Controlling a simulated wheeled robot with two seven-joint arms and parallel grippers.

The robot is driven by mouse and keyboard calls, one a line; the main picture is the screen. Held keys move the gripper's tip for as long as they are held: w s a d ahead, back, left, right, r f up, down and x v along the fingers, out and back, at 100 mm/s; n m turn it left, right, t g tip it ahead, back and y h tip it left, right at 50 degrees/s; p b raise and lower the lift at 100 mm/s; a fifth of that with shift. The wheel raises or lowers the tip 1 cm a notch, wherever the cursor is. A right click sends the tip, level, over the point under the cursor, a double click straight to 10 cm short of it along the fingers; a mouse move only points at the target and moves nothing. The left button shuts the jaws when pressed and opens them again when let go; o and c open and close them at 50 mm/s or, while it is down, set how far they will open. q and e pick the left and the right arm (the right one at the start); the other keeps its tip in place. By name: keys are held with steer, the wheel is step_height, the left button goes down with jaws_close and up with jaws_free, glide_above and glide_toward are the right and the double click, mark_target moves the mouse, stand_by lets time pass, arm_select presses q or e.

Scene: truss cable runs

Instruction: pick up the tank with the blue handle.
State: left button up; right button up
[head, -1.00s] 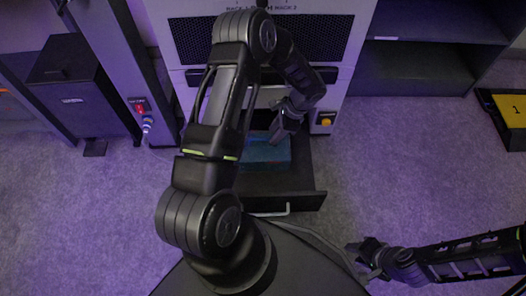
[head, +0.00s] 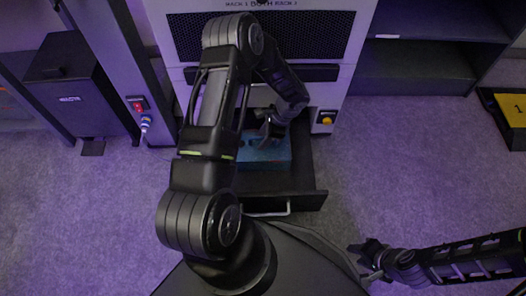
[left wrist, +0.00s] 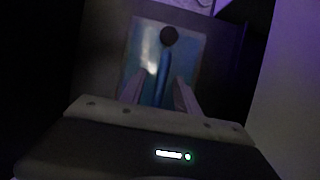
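A blue tank (head: 268,158) sits in the open drawer below the rack, partly hidden by my left arm. In the left wrist view its pale blue top (left wrist: 195,60) shows a long blue handle (left wrist: 162,82) and a dark round cap (left wrist: 169,35). My left gripper (head: 268,132) is over the tank, pointing down. Its two fingers are apart, one on each side of the handle, and I cannot tell if they touch it. My right gripper (head: 362,262) is open and empty above the floor at lower right, away from the tank.
The drawer (head: 300,203) is pulled out from the rack (head: 330,75), with a light handle at its front. A dark box (head: 70,100) stands left, beside a post with a red switch (head: 138,106). An empty shelf (head: 415,65) and a yellow pad (head: 514,113) are right. Floor lies clear between.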

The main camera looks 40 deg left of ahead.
stand_by(0.6)
arm_select(q)
jaws_close()
stand_by(1.2)
